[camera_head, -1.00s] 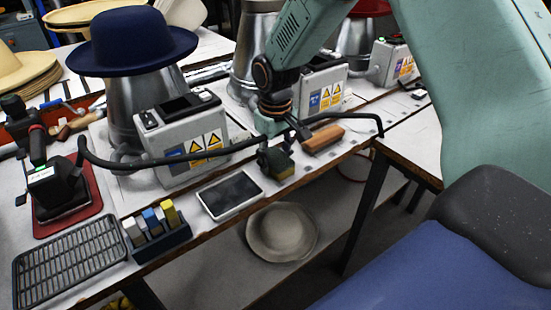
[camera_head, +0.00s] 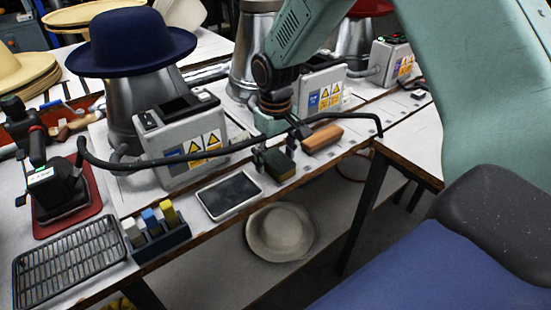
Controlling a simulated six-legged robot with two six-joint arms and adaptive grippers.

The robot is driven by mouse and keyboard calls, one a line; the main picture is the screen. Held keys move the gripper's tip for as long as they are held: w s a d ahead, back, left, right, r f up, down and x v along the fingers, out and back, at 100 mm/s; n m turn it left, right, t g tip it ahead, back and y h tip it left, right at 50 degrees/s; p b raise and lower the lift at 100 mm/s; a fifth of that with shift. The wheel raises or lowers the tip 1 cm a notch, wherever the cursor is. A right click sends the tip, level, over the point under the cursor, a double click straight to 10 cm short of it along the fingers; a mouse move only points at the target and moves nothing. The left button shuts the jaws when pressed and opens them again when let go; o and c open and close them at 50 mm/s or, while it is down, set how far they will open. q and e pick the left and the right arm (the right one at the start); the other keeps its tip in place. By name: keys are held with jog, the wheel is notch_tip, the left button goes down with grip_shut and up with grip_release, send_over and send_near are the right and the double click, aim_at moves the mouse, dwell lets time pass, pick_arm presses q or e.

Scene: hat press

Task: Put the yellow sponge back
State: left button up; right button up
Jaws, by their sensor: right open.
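The sponge (camera_head: 279,165), with a dark green top and a yellowish side, lies flat on the white worktop near its front edge, left of the wooden-handled brush. My right gripper (camera_head: 277,145) is open and comes down from above over the sponge. One dark finger stands just left of the sponge and the other is up at its right, close to the brush; I cannot tell whether either touches it. My left gripper does not show.
A wooden-handled brush (camera_head: 322,139) lies right of the sponge. A black bar (camera_head: 190,157) crosses before the grey control box (camera_head: 185,150). A hat (camera_head: 281,231) lies below.

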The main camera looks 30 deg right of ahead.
aim_at(276, 158)
notch_tip(276, 158, up, 12)
jog(key=p, duration=0.2)
jog(key=shift+f+p, duration=0.2)
jog(key=shift+p, duration=0.15)
